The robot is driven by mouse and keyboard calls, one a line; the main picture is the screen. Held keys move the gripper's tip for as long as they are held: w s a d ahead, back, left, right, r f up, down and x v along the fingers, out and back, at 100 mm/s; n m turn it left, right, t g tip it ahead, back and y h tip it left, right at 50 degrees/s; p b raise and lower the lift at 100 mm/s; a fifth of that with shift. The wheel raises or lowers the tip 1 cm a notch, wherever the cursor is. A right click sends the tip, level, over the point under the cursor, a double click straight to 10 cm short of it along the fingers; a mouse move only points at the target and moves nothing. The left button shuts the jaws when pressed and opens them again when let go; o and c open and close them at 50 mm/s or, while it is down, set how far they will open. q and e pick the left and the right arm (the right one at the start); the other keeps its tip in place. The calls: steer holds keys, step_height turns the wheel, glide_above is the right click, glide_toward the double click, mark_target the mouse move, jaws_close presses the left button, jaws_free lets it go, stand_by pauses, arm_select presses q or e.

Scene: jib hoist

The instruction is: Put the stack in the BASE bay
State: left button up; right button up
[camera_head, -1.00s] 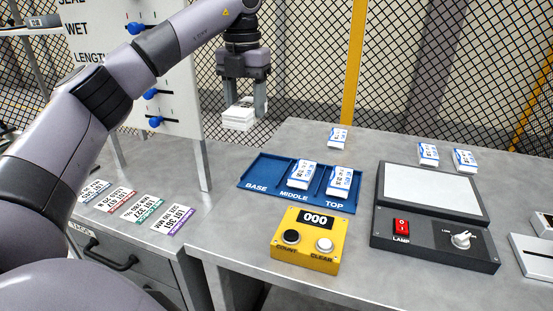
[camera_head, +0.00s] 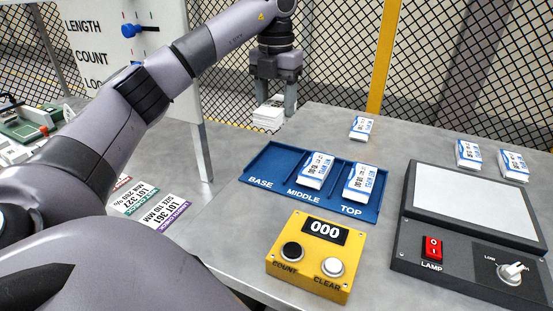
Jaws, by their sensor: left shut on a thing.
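My left gripper (camera_head: 274,100) points down and is shut on a white stack (camera_head: 268,117). It holds the stack behind the blue tray, near the table's back left edge. The blue tray (camera_head: 232,196) has bays marked BASE, MIDDLE and TOP. The BASE bay (camera_head: 272,162), at the left, is empty. A blue-and-white stack (camera_head: 318,170) lies in the MIDDLE bay and another (camera_head: 360,184) lies in the TOP bay. My right gripper is not in view.
A yellow counter box (camera_head: 310,255) reading 000 stands in front of the tray. A lamp panel (camera_head: 475,205) is at the right. More stacks lie behind, one alone (camera_head: 361,128) and two at the right (camera_head: 468,153). Tags (camera_head: 168,212) lie at the left. A white board (camera_head: 140,60) stands at the back left.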

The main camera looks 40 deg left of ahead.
mark_target(276, 163)
arm_select(q)
step_height(276, 163, down, 12)
steer(key=shift+f, duration=0.1)
stand_by(0.4)
steer(key=o, duration=1.2)
steer(key=shift+f, duration=0.1)
steer(key=shift+c, duration=0.2)
step_height(276, 163, up, 12)
steer(key=shift+r+p, duration=0.2)
steer(key=shift+p, duration=0.25)
